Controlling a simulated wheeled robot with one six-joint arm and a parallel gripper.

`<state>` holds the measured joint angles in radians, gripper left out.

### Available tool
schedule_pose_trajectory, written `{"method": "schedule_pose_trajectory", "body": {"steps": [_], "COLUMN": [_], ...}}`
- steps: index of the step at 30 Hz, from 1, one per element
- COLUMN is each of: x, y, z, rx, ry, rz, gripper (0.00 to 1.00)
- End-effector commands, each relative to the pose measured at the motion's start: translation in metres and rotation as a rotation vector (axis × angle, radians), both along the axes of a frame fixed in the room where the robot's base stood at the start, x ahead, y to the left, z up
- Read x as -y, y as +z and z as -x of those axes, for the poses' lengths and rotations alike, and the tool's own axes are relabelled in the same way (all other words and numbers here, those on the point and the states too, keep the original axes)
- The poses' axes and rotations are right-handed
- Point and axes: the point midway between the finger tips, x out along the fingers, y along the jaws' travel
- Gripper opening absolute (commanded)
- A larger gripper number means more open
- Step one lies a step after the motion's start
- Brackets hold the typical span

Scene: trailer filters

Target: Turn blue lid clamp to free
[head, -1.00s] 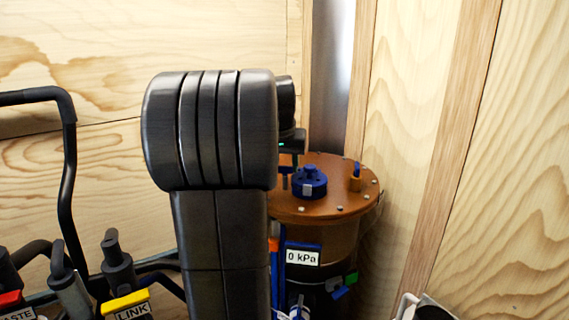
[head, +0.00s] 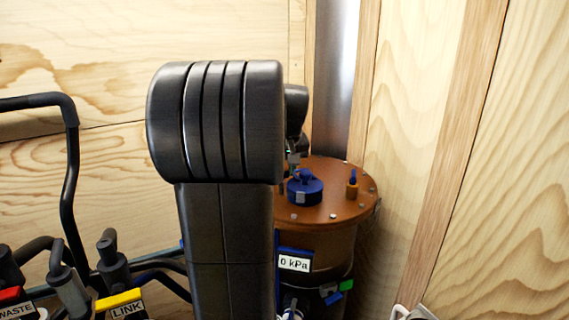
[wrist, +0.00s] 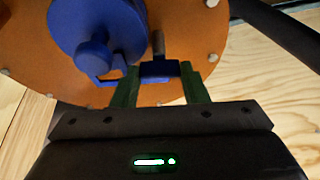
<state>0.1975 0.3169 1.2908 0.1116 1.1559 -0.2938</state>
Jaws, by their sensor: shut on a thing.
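The blue lid clamp (wrist: 160,69) is a small blue bar by a thin metal post at the lid's edge in the wrist view. My gripper (wrist: 158,74) has its two green fingers on either side of this bar and is shut on it. The brown-orange round lid (wrist: 208,35) fills the upper wrist view. It tops a canister in the head view, where the lid (head: 325,205) is partly covered by my arm. The clamp and my fingertips are not clearly visible in the head view.
A blue round cap (head: 305,192) sits on the lid, close to my left finger in the wrist view. A small blue-topped post (head: 352,180) stands right of it. A 0 kPa display (head: 294,263) is below the lid. Wooden walls stand close behind and right. Handles and a LINK label (head: 127,309) are at lower left.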

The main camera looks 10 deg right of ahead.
Motion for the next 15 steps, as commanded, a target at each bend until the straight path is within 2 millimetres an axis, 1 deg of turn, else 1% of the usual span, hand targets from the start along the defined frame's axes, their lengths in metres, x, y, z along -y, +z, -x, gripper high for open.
{"method": "schedule_pose_trajectory", "body": {"steps": [1,15], "x": [-0.0001,0.0008], "y": [0.0028,0.0017], "z": [0.0004,-0.0004], "rx": [0.000,0.000], "ry": [0.038,0.476], "rz": [0.000,-0.001], "gripper": [0.00,0.00]}}
